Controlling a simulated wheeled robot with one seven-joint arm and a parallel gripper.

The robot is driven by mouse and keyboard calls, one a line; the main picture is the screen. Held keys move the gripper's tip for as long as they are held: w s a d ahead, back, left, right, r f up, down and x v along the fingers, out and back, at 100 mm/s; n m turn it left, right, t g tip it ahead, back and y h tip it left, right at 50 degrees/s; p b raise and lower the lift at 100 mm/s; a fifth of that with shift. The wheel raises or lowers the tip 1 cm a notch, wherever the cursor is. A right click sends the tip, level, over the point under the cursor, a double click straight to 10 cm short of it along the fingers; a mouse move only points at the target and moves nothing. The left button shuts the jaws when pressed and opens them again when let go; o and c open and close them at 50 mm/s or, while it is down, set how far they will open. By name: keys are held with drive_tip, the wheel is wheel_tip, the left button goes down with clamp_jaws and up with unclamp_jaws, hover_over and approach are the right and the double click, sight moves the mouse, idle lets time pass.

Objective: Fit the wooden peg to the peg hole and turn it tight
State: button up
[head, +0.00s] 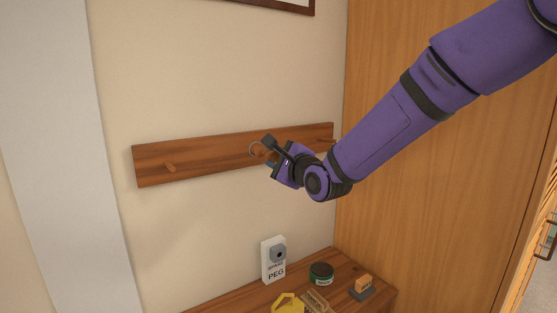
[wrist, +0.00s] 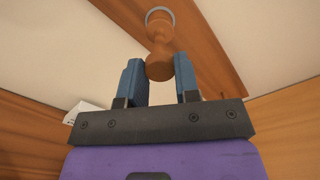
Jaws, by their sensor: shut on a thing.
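The wooden peg (wrist: 159,62) is a turned brown piece with a rounded head and a narrow neck. My gripper (wrist: 159,80) is shut on its head, between two blue finger pads. The peg's far end lies at the pale ring of the peg hole (wrist: 160,10) on the wooden rail (head: 200,160). I cannot tell how deep the peg sits in the hole. In the head view my gripper (head: 268,153) is at the middle of the rail and partly hides the peg and ring.
Below is a wooden surface (head: 335,262) with a white box marked PEG (head: 273,260), a dark round tin (head: 321,273), a yellow item (head: 288,303) and a small block on a grey base (head: 363,288). A wooden panel (head: 430,200) stands at right.

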drive_tip(key=o, duration=1.1)
drive_tip(key=v, duration=1)
drive_tip(key=shift+s+d, duration=0.25)
drive_tip(key=shift+s, duration=0.05)
drive_tip(key=s+d+r+n+g+h, duration=0.1)
drive_tip(key=s+d+n+g+h, duration=0.1)
drive_tip(key=s+d+n+h, duration=0.45)
drive_tip(key=s+d+n+g+h, duration=0.2)
drive_tip(key=s+d+n, duration=0.1)
drive_tip(key=d, duration=0.7)
drive_tip(key=s+d+n+g, duration=0.2)
drive_tip(key=s, duration=0.4)
drive_tip(key=s+d+f+n+g+h, duration=0.1)
drive_tip(key=s+d+n+g, duration=0.1)
drive_tip(key=s, duration=0.4)
drive_tip(key=s+d+n+g, duration=0.1)
drive_tip(key=s+d+n, duration=0.3)
drive_tip(key=s, duration=0.2)
drive_tip(key=shift+s+d+f+g+h, duration=0.2)
drive_tip(key=shift+s+g+h, duration=0.1)
drive_tip(key=shift+g, duration=0.1)
